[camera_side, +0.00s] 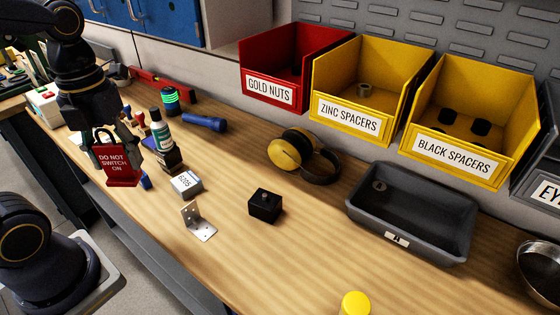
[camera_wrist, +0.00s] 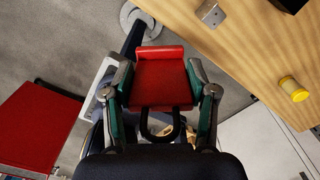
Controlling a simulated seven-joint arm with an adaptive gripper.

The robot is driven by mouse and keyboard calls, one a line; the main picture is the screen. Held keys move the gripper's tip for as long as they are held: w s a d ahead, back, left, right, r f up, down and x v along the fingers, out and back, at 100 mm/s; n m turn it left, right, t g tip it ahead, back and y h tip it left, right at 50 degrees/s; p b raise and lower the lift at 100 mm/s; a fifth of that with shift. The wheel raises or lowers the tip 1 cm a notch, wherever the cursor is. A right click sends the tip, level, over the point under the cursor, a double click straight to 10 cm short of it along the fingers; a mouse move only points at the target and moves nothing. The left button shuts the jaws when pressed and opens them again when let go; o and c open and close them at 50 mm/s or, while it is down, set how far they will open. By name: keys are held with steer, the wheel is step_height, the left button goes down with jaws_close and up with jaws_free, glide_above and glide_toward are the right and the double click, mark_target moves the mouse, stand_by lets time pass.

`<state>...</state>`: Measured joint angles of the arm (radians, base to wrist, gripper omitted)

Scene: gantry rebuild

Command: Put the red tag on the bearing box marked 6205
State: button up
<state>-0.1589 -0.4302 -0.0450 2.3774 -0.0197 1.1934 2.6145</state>
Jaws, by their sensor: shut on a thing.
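The red tag (camera_side: 120,166), lettered "DO NOT SWITCH ON", hangs upright from my gripper (camera_side: 102,150) at the left, in the air near the bench's front edge. In the wrist view the red tag (camera_wrist: 163,80) sits between the two green-sided fingers of my gripper (camera_wrist: 163,95), which are shut on it. Its dark shackle points back toward the palm. The white box marked 6205 (camera_side: 186,184) lies on the bench, right of the tag and apart from it. The box does not show clearly in the wrist view.
A metal angle bracket (camera_side: 198,222) and a black block (camera_side: 265,205) lie near the box. A bottle (camera_side: 160,130) stands behind it on the left. A grey tray (camera_side: 410,215), ear defenders (camera_side: 303,157) and a yellow cap (camera_side: 355,303) are farther right.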

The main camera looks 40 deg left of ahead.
steer(key=shift+s+a+r+n, duration=0.1)
steer(key=shift+a+r+n, duration=0.1)
steer(key=shift+a+n, duration=0.65)
steer(key=w+a+f, duration=0.2)
steer(key=w+f, duration=0.2)
steer(key=w, duration=0.5)
glide_above(186, 179)
step_height(186, 179, down, 6)
steer(key=shift+s+a+r, duration=0.1)
steer(key=shift+r, duration=0.1)
steer(key=shift+w+f, duration=0.2)
steer(key=shift+f, duration=1.5)
steer(key=shift+f, duration=0.2)
steer(key=o, duration=1.2)
